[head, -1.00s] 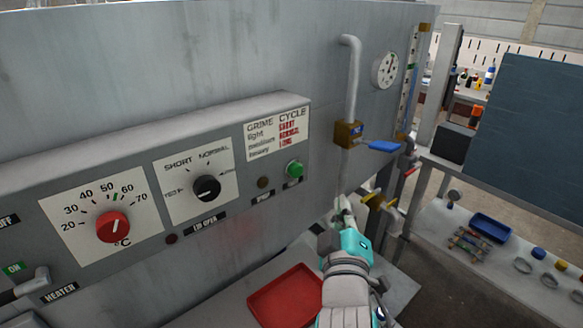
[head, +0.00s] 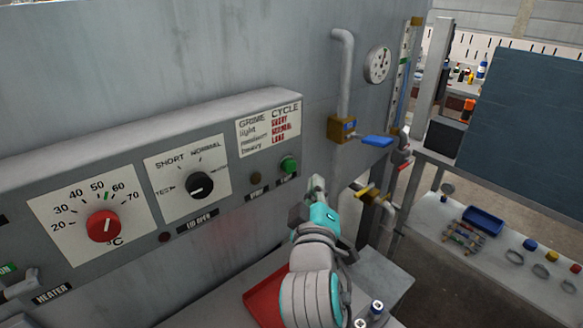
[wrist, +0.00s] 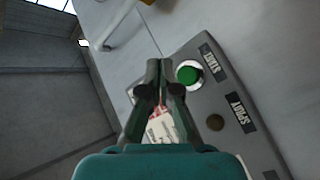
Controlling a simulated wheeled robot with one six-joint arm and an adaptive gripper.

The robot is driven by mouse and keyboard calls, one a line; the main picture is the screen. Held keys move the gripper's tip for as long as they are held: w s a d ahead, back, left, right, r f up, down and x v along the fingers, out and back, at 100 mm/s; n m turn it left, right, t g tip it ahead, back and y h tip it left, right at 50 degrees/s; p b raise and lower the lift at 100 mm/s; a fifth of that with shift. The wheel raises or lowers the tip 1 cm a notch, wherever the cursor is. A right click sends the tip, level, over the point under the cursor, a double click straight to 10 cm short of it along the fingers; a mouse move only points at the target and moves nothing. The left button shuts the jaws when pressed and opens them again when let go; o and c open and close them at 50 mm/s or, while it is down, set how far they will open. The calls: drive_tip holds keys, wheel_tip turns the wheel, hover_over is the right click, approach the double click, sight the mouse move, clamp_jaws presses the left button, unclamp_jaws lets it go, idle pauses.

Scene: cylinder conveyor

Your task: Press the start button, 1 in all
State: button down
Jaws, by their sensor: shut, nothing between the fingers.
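The green start button (head: 288,165) sits at the right end of the grey control panel, beside a dark brownish button (head: 256,178). In the wrist view the green button (wrist: 188,74) has a pale ring and a label strip beside it. My gripper (head: 317,183) is just right of and slightly below the green button in the head view. In the wrist view my shut, empty fingers (wrist: 162,70) end close to the left of the green button. They do not cover it; whether they touch it I cannot tell.
A red knob (head: 103,226) and a black knob (head: 199,185) are further left on the panel. A brass valve with a blue lever (head: 377,141) and a grey pipe (head: 344,75) stand to the right. A red tray (head: 262,300) lies below, partly behind my arm.

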drive_tip(key=shift+w+a, duration=1.4)
drive_tip(key=shift+a, duration=0.05)
drive_tip(key=shift+w, duration=0.1)
idle(0.4)
drive_tip(key=shift+w+a, duration=0.2)
drive_tip(key=shift+a, duration=0.05)
drive_tip(key=shift+w+a, duration=0.35)
idle(1.0)
idle(0.4)
drive_tip(key=shift+s+d, duration=0.6)
drive_tip(key=shift+s, duration=0.05)
drive_tip(key=s+d, duration=0.3)
drive_tip(key=shift+s+d, duration=0.25)
drive_tip(key=shift+d, duration=0.05)
idle(0.3)
